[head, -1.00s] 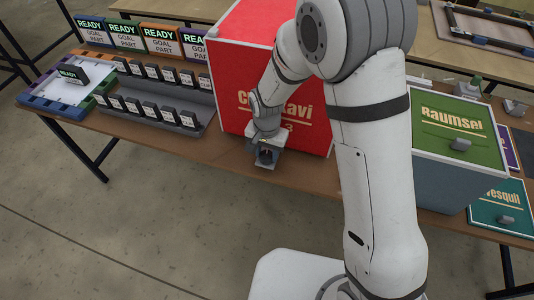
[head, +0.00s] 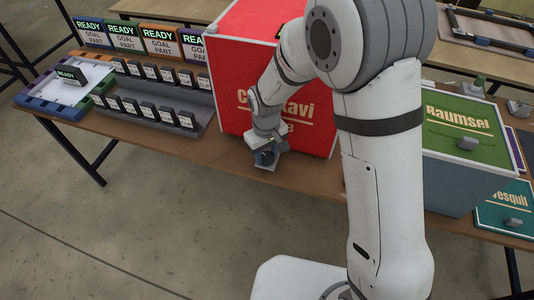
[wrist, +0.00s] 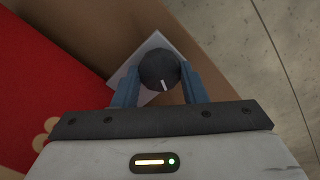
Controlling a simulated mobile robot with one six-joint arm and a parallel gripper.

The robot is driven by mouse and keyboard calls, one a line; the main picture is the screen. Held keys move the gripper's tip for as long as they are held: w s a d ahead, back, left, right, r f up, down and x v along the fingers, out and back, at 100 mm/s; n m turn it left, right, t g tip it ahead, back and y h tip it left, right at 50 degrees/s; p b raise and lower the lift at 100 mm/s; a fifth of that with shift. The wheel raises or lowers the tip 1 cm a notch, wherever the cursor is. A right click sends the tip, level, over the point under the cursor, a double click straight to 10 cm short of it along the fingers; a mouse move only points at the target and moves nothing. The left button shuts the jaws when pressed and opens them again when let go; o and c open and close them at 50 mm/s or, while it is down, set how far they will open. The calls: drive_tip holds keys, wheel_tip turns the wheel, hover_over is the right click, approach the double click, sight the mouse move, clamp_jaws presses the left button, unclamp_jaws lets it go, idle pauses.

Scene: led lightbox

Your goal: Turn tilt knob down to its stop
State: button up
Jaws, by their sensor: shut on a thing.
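The tilt knob (wrist: 160,66) is a dark round knob with a white pointer line, seen from above in the wrist view. It sits on a pale square plate (wrist: 155,40) near the table edge, in front of the red box. The pointer line faces the gripper's palm, toward the bottom of the picture. My gripper (wrist: 160,78) is shut on the knob, with a blue finger on each side. In the head view my gripper (head: 266,158) is low at the table's front edge and hides the knob.
The red box (head: 235,85) stands right behind my gripper. A grey rack (head: 190,100) with several dark blocks is to the left. A green-topped box (head: 470,120) is to the right. Bare table (head: 310,172) lies right of the gripper; open floor is in front.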

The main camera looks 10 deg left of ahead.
sight(266, 157)
drive_tip(key=shift+a+r+n, duration=0.1)
drive_tip(key=shift+n, duration=1.8)
drive_tip(key=shift+b, duration=0.3)
drive_tip(key=o, duration=1)
drive_tip(key=shift+c, duration=0.2)
wheel_tip(266, 157, up, 8)
drive_tip(key=shift+f, duration=0.15)
drive_tip(key=shift+s, duration=0.15)
